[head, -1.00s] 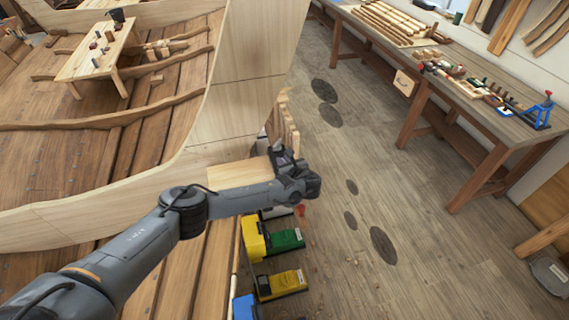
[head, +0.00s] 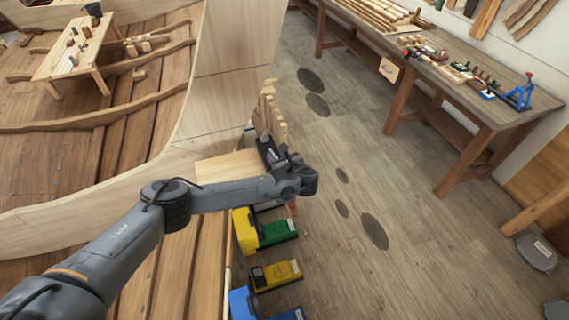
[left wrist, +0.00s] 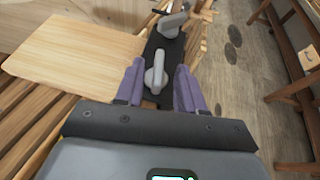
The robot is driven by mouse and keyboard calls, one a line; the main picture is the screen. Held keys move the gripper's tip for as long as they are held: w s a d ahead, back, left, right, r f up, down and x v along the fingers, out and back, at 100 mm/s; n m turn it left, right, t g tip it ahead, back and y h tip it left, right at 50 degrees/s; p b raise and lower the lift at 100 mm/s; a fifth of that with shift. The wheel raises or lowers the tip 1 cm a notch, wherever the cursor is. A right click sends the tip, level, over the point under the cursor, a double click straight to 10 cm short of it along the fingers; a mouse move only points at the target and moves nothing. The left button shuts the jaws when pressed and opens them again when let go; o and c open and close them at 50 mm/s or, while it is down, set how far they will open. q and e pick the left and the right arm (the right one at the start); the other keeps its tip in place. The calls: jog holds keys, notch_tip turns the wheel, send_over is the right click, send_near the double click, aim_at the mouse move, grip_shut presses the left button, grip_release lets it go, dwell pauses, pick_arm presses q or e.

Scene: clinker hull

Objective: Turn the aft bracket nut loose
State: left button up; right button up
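A dark bracket (left wrist: 163,46) stands beside a light wooden board at the hull's end. It carries two grey winged nuts, a nearer one (left wrist: 155,73) and a farther one (left wrist: 173,22). I cannot tell from the frames which is the aft nut. My left gripper (left wrist: 158,84) has its purple fingers apart, one on each side of the nearer nut, with gaps showing between fingers and nut. In the head view, my left gripper (head: 274,154) is at the bracket, mostly hidden by my own wrist. My right gripper is not in view.
The light board (left wrist: 70,55) lies left of the bracket. Yellow, green and blue clamp-like tools (head: 276,276) are below my left arm. The planked hull (head: 85,190) fills the left. A workbench (head: 470,95) stands at right, with open floor between.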

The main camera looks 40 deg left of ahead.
pick_arm(q)
jog(key=v, duration=0.6)
jog(key=shift+b, duration=0.45)
jog(key=shift+o, duration=0.4)
jog(key=shift+d+r, duration=0.1)
